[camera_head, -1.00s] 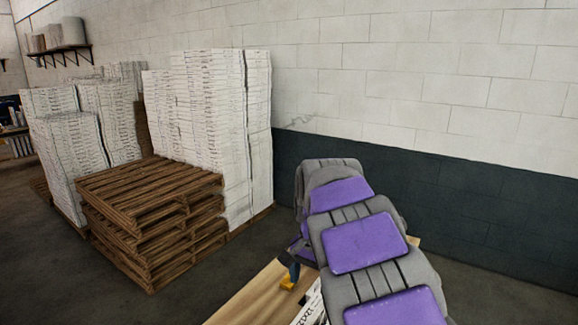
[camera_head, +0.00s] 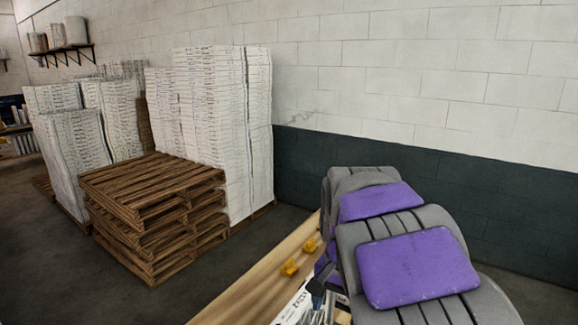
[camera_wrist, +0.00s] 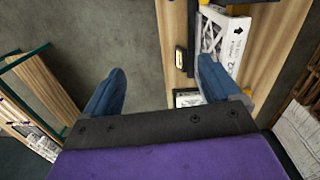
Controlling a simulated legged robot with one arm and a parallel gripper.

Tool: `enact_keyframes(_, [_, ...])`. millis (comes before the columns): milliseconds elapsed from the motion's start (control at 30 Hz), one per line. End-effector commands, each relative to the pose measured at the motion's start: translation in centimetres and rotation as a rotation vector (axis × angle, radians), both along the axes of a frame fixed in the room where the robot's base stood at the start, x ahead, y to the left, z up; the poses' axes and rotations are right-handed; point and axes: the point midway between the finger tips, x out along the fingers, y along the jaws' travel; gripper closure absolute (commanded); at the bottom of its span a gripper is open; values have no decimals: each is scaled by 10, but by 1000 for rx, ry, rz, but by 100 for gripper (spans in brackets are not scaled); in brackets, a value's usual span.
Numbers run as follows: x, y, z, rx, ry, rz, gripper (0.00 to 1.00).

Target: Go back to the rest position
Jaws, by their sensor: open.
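My gripper (camera_wrist: 160,85) is open in the wrist view, its two blue fingers spread apart with nothing held between them. Grey floor shows through most of the gap. A white printed filter box (camera_wrist: 236,40) with a black arrow lies beyond the right finger, on a wooden table (camera_wrist: 270,60). In the head view my grey and purple arm covers the lower right, and a small blue part of my gripper shows at the bottom. A white printed box (camera_head: 294,306) lies at the near end of the table (camera_head: 245,295), partly cut off.
Two small yellow pieces (camera_head: 289,268) sit on the table. Stacked wooden pallets (camera_head: 150,200) and tall white stacks (camera_head: 225,130) stand left, against the wall (camera_head: 420,80). In the wrist view a green-framed wooden surface (camera_wrist: 45,90) is at left. Open floor (camera_head: 60,280) lies at lower left.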

Motion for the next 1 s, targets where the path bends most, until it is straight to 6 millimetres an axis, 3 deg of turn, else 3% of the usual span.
enact_keyframes(333, [-125,-32,-78,18,54,154,10])
enact_keyframes(600, [-228,-39,-155,49,104,354,10])
enact_keyframes(700, [-258,-39,-179,58,119,425,10])
enact_keyframes(833, [-282,-39,-200,66,128,492,10])
enact_keyframes(1000, [-293,-39,-207,68,134,524,10])
